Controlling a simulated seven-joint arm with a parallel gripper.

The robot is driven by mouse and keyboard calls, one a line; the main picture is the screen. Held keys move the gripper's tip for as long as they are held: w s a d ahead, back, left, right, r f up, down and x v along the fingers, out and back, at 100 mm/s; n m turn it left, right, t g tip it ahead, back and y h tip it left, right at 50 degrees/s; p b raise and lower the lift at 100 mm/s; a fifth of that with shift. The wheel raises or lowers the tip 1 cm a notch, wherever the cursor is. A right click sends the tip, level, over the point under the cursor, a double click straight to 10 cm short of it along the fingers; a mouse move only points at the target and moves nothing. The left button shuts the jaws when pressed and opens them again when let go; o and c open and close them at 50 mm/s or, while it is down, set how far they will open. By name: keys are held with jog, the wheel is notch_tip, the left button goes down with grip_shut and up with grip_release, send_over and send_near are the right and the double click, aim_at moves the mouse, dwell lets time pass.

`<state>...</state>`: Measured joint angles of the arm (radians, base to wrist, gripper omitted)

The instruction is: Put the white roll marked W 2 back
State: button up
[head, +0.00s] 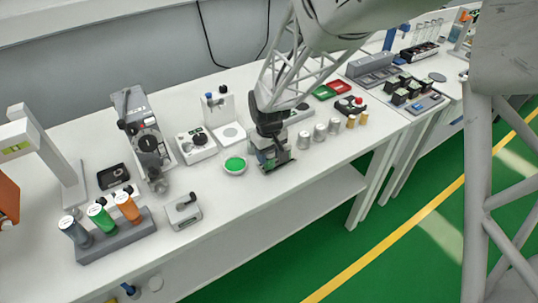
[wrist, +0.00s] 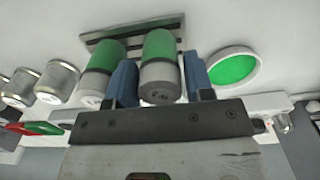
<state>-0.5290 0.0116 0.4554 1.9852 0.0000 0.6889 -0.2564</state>
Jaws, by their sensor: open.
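In the wrist view my gripper (wrist: 162,80) is open, with one blue finger on each side of a white-and-green roll (wrist: 160,65). A small dark marking on that roll's pale end is too blurred to read. A similar roll (wrist: 101,70) lies just left of the left finger. Both rolls have their green ends at a grey rack (wrist: 135,36). In the head view my gripper (head: 274,160) is low over the table, and largely hides these rolls. I cannot make out a W 2 mark anywhere.
A green-topped dish (head: 235,164) sits close left of my gripper. Several silver cylinders (head: 320,133) and gold ones (head: 351,121) stand to its right. A rack (head: 117,232) with three coloured rolls is at the front left. The table's front edge is near.

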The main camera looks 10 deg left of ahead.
notch_tip(320, 180, up, 11)
jog(key=shift+r, duration=0.2)
dwell(0.4)
dwell(0.7)
jog(key=s+d+r+m+t, duration=0.15)
jog(key=s+d+r, duration=0.35)
jog(key=d, duration=0.5)
jog(key=s+d+r+m, duration=0.3)
jog(key=s+d+r, duration=0.2)
jog(key=d, duration=0.6)
jog(key=s+d+r+m+t, duration=0.1)
jog(key=s+d+m, duration=0.3)
jog(key=s+d, duration=0.7)
jog(key=shift+s+d+m, duration=0.2)
jog(key=shift+s+m, duration=0.15)
jog(key=shift+s, duration=1.8)
